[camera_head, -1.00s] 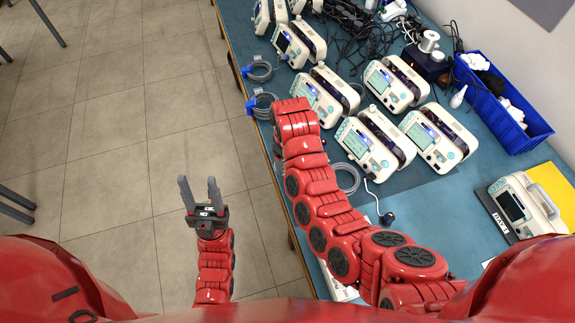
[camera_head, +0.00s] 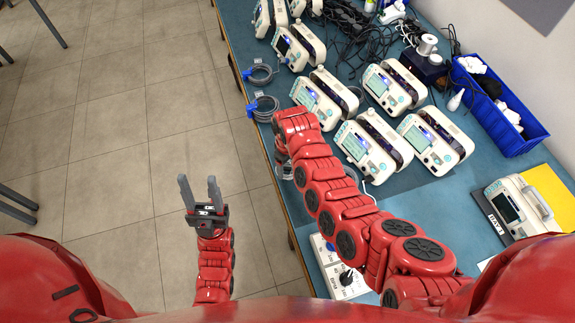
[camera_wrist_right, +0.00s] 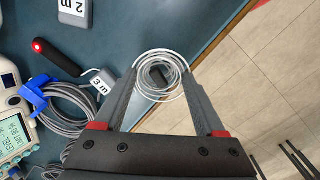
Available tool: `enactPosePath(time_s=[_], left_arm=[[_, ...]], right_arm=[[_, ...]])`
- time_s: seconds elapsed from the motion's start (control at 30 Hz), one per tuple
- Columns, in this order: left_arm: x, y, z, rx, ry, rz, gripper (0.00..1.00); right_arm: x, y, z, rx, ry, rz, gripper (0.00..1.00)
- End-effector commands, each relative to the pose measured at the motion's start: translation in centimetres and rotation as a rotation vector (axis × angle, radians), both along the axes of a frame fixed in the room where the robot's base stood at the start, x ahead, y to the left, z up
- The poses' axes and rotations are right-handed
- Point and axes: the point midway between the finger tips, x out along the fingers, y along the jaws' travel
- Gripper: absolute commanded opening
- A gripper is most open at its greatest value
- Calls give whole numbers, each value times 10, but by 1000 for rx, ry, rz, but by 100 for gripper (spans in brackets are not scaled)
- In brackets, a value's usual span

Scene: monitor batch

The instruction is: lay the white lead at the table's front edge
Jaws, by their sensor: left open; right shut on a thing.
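The white lead (camera_wrist_right: 181,60) is a round coil in the right wrist view, between the fingertips of my right gripper (camera_wrist_right: 160,84). The gripper is shut on it, and the coil overlaps the table's edge (camera_wrist_right: 222,40) in that view. Its height above the table is hard to tell. A dark piece shows inside the coil. In the head view my right arm mostly hides the right gripper and the coil, beside the table's left-hand edge (camera_head: 262,152). My left gripper (camera_head: 200,188) is open and empty over the floor.
Grey coiled leads with blue clips (camera_head: 262,107) lie along the edge. Several white monitors (camera_head: 372,146) stand on the table. A blue bin (camera_head: 530,132) is at the right. A white block with a dark plug (camera_head: 342,290) lies near my right arm.

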Motion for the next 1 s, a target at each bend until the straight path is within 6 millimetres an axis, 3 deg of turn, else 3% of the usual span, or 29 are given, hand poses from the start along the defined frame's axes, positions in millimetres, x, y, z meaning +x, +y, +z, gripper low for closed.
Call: enactPosePath(time_s=[0.07, 0.1, 0.23, 0.67, 0.87, 1.0], left_arm=[[0, 0, -3, 0, 0, 0, 50], [0, 0, -3, 0, 0, 0, 50], [0, 0, -2, 0, 0, 0, 50], [0, 0, -3, 0, 0, 0, 50], [0, 0, -11, 0, 0, 0, 50], [0, 0, -20, 0, 0, 0, 50]], right_arm=[[0, 0, -3, -1, 1, 0, 18], [0, 0, -4, -1, 1, 0, 74], [0, 0, -3, 0, 0, 0, 98], [1, 1, 6, 0, -3, 3, 100], [0, 1, 33, 3, -4, 0, 100], [1, 1, 61, 3, -6, 0, 100]])
